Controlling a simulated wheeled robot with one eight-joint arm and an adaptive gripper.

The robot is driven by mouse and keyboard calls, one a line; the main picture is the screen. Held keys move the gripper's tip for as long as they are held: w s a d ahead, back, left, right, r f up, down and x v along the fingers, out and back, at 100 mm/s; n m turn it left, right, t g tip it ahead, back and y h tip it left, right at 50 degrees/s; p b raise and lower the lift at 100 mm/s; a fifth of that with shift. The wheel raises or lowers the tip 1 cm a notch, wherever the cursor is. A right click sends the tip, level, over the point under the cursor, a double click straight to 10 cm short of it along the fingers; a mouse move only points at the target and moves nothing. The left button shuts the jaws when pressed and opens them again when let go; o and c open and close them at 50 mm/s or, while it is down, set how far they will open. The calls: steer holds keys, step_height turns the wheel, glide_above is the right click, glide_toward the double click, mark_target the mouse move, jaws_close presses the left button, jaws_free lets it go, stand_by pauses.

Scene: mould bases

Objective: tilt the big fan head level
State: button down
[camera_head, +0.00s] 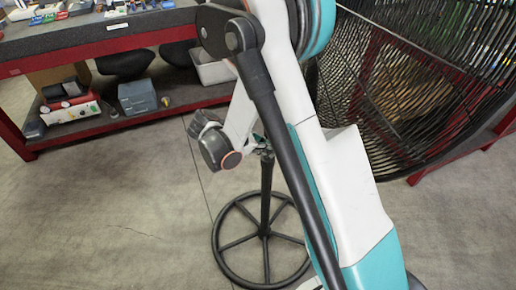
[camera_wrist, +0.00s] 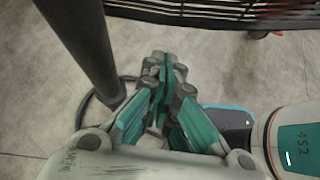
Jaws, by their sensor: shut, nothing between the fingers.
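The big fan head (camera_head: 425,100) is a large black wire cage filling the right of the head view, partly hidden behind my arm. Its ribs run at a slant; I cannot tell its exact tilt. Its lower edge crosses the top of the wrist view (camera_wrist: 225,14). The fan stand (camera_head: 265,192) is a dark pole on a spoked ring base; the pole stands large at the left in the wrist view (camera_wrist: 80,45). My gripper (camera_wrist: 166,68) has green-padded fingers, shut and empty, beside the pole and below the cage. In the head view my arm mostly hides it.
A red-framed workbench (camera_head: 110,40) with small parts on top stands at the back left. Its lower shelf holds a grey box (camera_head: 137,96) and other boxes. Another red frame (camera_head: 465,150) stands behind the cage at right. The grey floor at left is clear.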

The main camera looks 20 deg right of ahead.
steer(key=shift+s+d+r+b, duration=0.15)
steer(key=shift+d+b, duration=0.1)
steer(key=shift+d, duration=0.7)
steer(key=shift+s+d+r+b, duration=0.1)
steer(key=shift+d+r+b, duration=0.1)
steer(key=shift+d, duration=0.75)
steer(key=shift+d, duration=0.1)
steer(key=d, duration=0.4)
steer(key=shift+s+r, duration=0.1)
steer(key=shift+r, duration=0.05)
